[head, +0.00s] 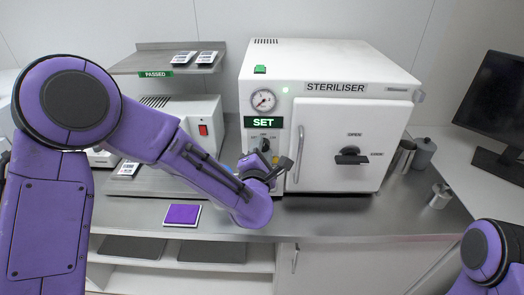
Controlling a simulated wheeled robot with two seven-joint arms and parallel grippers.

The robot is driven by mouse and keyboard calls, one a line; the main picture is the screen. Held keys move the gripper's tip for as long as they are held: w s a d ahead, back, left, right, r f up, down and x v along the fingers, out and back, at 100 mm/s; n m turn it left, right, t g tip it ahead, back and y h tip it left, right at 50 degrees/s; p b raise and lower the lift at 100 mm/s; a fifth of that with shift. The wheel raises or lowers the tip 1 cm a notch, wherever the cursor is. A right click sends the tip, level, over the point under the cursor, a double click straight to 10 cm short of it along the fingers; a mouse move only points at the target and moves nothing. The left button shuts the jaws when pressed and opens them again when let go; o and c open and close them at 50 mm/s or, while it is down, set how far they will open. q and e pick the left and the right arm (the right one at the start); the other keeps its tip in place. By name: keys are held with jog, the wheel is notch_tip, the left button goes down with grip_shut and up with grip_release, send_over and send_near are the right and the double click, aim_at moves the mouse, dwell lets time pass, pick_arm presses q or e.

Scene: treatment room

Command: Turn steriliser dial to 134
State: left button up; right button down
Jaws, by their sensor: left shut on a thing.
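The white steriliser (335,60) stands on the counter, with its label, a round gauge (263,100) and a green SET display (263,122) on the front. The dial (264,144) is just below the display, with small markings above it that are too small to read. My left gripper (268,160) is at the dial, shut on it; the wrist hides the fingertips and much of the dial. I cannot read the dial's setting. My right gripper is out of view; only part of my right arm shows at lower right.
The steriliser door has a vertical handle (299,153) close to my left gripper and a black latch (351,156). A purple pad (182,215) lies on the counter (330,225). Metal canisters (424,153) stand at right, beside a monitor (496,105). The front counter is mostly clear.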

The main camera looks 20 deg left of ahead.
pick_arm(q)
jog(key=shift+d+m+g+y+p, duration=0.15)
jog(key=shift+m+g+p, duration=0.15)
jog(key=shift+m, duration=1.45)
jog(key=shift+a+m+g+y+p, duration=0.15)
jog(key=shift+m+g+p, duration=0.1)
jog(key=shift+m, duration=1.5)
jog(key=shift+d, duration=0.1)
jog(key=o, duration=1)
jog(key=shift+o, duration=0.2)
jog(key=f+b+v, duration=0.1)
jog(key=b+v, duration=0.2)
jog(key=v, duration=0.7)
jog(key=shift+s+r, duration=0.3)
jog(key=shift+r, duration=0.15)
jog(key=shift+d, duration=0.1)
